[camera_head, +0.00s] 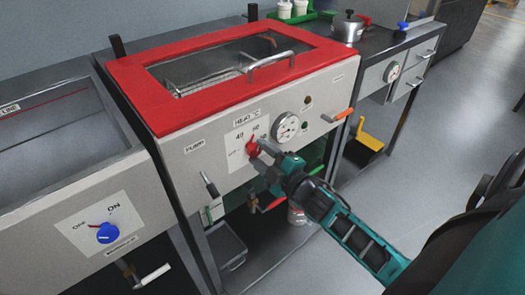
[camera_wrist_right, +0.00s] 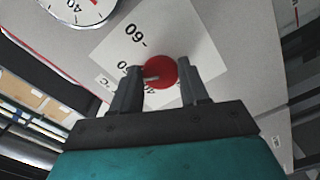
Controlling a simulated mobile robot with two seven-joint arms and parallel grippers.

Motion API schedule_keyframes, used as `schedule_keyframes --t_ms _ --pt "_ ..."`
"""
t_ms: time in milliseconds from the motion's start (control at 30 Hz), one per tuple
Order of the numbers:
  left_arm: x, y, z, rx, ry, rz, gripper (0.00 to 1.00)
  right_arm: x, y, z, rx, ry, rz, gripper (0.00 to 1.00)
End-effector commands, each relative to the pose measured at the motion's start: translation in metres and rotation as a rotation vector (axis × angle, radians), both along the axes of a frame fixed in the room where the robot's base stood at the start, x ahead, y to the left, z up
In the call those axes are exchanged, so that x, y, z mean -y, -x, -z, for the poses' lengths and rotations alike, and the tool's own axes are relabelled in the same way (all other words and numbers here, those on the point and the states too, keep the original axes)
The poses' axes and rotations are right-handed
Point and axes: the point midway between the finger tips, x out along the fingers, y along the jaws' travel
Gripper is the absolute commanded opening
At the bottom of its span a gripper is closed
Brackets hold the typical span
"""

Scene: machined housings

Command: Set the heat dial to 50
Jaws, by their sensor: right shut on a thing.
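The red heat dial (camera_head: 253,146) sits on the white label plate (camera_head: 236,140) marked "HEAT °C" on the front of the red-topped bath (camera_head: 256,89). My right gripper (camera_head: 262,153) is at the dial and is shut on it. In the right wrist view the red dial (camera_wrist_right: 160,72) is between the two dark fingers (camera_wrist_right: 158,88), with a pale pointer mark on its face. I cannot tell the exact setting. My left gripper is not in view.
A round gauge (camera_head: 285,126) is right of the dial, and an orange-handled lever (camera_head: 337,115) farther right. A grey lever (camera_head: 209,184) is at the left. A blue knob (camera_head: 107,233) is on the neighbouring unit. A pot (camera_head: 347,27) stands behind.

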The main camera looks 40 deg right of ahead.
Motion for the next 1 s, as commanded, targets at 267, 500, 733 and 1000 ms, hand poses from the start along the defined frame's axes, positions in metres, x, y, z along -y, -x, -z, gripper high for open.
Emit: schedule_keyframes --t_ms 267,500,733,1000 --pt "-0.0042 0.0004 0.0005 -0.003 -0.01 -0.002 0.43 -0.0001 -0.0003 -0.0006 0.0 -0.039 -0.001 0.14" --pt "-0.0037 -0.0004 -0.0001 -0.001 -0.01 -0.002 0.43 -0.0002 -0.0004 -0.0005 0.0 -0.04 -0.001 0.14" --pt "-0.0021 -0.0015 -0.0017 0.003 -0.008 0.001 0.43 -0.0001 -0.0003 -0.0004 -0.002 -0.039 0.0 0.57" --pt "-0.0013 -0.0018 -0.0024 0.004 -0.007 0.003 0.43 -0.0001 -0.0002 0.0 -0.002 -0.039 0.0 0.68"
